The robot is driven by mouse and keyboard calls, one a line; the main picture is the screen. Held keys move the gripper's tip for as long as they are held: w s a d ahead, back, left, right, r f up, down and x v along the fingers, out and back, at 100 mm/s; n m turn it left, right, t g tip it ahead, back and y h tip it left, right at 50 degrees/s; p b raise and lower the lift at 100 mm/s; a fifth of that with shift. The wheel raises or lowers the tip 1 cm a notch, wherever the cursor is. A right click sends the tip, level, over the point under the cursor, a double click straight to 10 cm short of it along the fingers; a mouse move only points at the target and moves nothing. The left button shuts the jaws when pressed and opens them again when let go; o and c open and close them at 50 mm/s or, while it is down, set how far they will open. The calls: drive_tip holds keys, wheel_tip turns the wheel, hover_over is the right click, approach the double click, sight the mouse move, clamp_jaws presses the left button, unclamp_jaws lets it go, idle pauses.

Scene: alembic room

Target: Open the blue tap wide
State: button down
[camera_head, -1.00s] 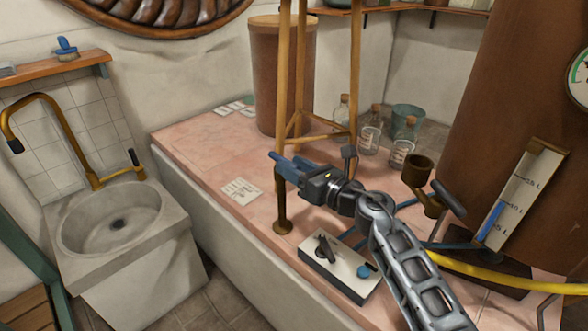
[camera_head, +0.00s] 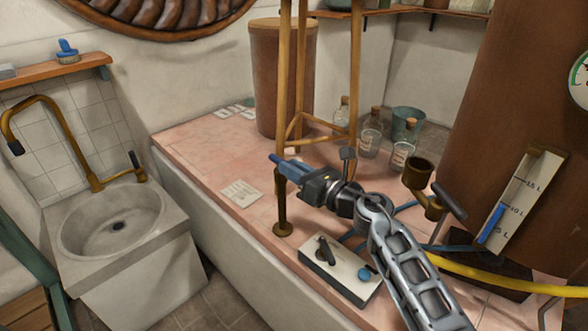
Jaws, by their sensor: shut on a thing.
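My gripper (camera_head: 290,172) is at the middle of the picture, in front of the lower part of a wooden stand's leg. Its jaws are shut at a narrow blue piece (camera_head: 276,158), which looks like the blue tap's handle. The tap's body is hidden behind the gripper and the leg, and I cannot see clearly where handle and fingers part.
A pale control box (camera_head: 338,270) with a dark lever and a blue knob stands below my arm. A brass fitting (camera_head: 420,180), glass bottles (camera_head: 370,140) and a gauge (camera_head: 515,205) are to the right. A sink (camera_head: 110,225) stands left. A yellow hose (camera_head: 500,281) crosses the lower right.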

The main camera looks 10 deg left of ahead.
drive_tip(key=shift+r+t+p, duration=0.1)
drive_tip(key=shift+t+p, duration=0.2)
drive_tip(key=shift+s+a+r+m+t+h+p, duration=0.15)
drive_tip(key=shift+s+a+m+t+h+p, duration=0.1)
drive_tip(key=shift+m+t+h+p, duration=0.4)
drive_tip(key=a+m+t+h+b, duration=0.1)
drive_tip(key=m+h+b, duration=0.1)
drive_tip(key=m+h, duration=0.3)
drive_tip(key=a+m+t+h+b, duration=0.1)
drive_tip(key=a+m+h+b, duration=0.1)
drive_tip(key=m+h, duration=0.3)
drive_tip(key=a+m+t+h+b, duration=0.1)
drive_tip(key=m+h, duration=0.4)
drive_tip(key=h, duration=0.6)
drive_tip(key=shift+s+a+f+h+b, duration=0.25)
drive_tip(key=shift+a+f+h+b, duration=0.1)
drive_tip(key=shift+a+b, duration=0.2)
drive_tip(key=shift+a+r+g, duration=0.1)
drive_tip(key=shift+r+g, duration=0.1)
drive_tip(key=shift+g, duration=0.05)
